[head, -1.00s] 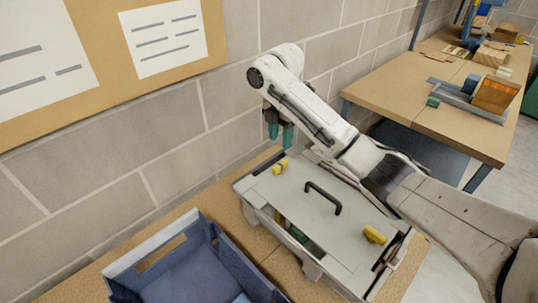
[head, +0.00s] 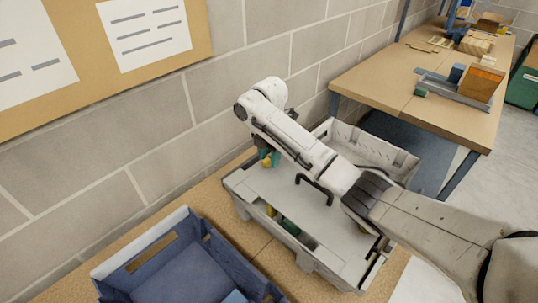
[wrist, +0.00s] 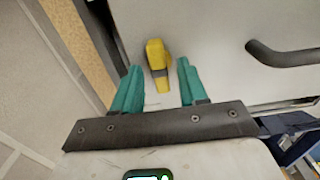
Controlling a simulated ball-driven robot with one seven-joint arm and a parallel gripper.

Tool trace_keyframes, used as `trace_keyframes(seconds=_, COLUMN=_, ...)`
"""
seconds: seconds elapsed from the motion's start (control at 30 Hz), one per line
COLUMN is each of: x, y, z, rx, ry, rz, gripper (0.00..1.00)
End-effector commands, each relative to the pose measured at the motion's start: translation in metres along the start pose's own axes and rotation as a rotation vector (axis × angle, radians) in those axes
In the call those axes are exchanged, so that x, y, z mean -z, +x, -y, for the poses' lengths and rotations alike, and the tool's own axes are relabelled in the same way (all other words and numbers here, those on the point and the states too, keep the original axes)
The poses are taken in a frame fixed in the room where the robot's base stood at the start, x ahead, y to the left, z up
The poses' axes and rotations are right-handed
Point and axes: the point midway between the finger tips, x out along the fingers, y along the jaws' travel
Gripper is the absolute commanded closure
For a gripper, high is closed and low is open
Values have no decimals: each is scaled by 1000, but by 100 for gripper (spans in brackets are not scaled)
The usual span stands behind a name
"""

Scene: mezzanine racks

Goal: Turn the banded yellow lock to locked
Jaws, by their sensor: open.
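The banded yellow lock (wrist: 156,52) is a yellow knob with a dark band across its middle, on the pale grey lid (wrist: 210,30). In the wrist view its long axis runs nearly up and down the picture. My gripper (wrist: 158,70) is open, with one teal finger on each side of the lock and a gap to each. In the head view my gripper (head: 268,158) is down at the far left corner of the lid (head: 285,205), and its fingers hide most of the lock.
A dark bar handle (head: 313,188) stands up from the lid, right of my gripper. A blue open crate (head: 185,270) sits at the front left. A grey tray (head: 375,150) lies behind my arm. The block wall (head: 165,135) is close behind.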

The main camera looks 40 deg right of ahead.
Motion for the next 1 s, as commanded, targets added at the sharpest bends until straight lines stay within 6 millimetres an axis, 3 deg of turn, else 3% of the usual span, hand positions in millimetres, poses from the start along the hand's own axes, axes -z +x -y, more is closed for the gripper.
trace_keyframes(seconds=0.13, x=0, y=0, z=0, rx=0, ry=0, rz=0, gripper=59)
trace_keyframes(seconds=0.57, x=0, y=0, z=0, rx=0, ry=0, rz=0, gripper=100)
trace_keyframes(seconds=1.0, x=0, y=0, z=0, rx=0, ry=0, rz=0, gripper=100)
